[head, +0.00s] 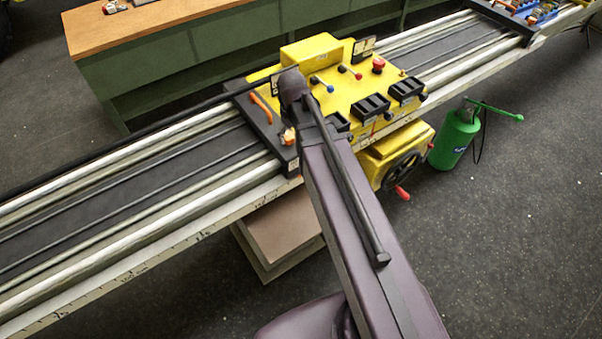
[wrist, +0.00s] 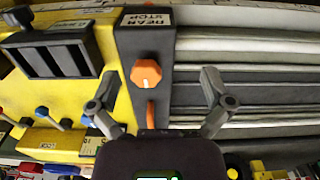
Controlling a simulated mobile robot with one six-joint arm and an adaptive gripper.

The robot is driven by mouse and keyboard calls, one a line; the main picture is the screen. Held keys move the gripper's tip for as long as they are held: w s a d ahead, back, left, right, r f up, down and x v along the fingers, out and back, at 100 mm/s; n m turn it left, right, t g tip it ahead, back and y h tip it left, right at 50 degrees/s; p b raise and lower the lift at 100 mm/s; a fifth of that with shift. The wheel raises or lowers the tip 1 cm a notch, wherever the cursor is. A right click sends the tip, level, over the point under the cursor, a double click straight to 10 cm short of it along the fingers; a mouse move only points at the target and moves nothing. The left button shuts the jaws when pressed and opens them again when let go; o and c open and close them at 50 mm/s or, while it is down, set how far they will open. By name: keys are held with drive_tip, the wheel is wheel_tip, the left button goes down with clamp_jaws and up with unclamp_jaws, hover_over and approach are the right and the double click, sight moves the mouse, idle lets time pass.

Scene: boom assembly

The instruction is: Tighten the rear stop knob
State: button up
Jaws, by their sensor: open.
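The rear stop is a dark block with a "REAR STOP" label (wrist: 147,20) at the end of the yellow carriage. Its orange knob (wrist: 146,73) faces the wrist camera and also shows in the head view (head: 289,137), left of my arm. My gripper (wrist: 160,80) is open and empty in the wrist view. One finger is left of the knob and the other right of it, over the rails; neither visibly touches it. An orange lever (wrist: 151,114) is below the knob and partly hidden by my gripper's body.
The yellow carriage (head: 326,88) carries dark clamps, small levers and a red button (head: 378,65). It sits on long pale rails (head: 120,220). A handwheel (head: 401,171) is on its near side. A green tank (head: 453,138) stands on the floor at right.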

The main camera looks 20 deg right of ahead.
drive_tip(key=s+f+m+b, duration=0.4)
drive_tip(key=s+f+b, duration=0.1)
drive_tip(key=s, duration=0.3)
drive_tip(key=shift+s+f+b, duration=0.2)
drive_tip(key=shift+f+b, duration=0.2)
drive_tip(key=shift+f, duration=0.3)
idle(0.9)
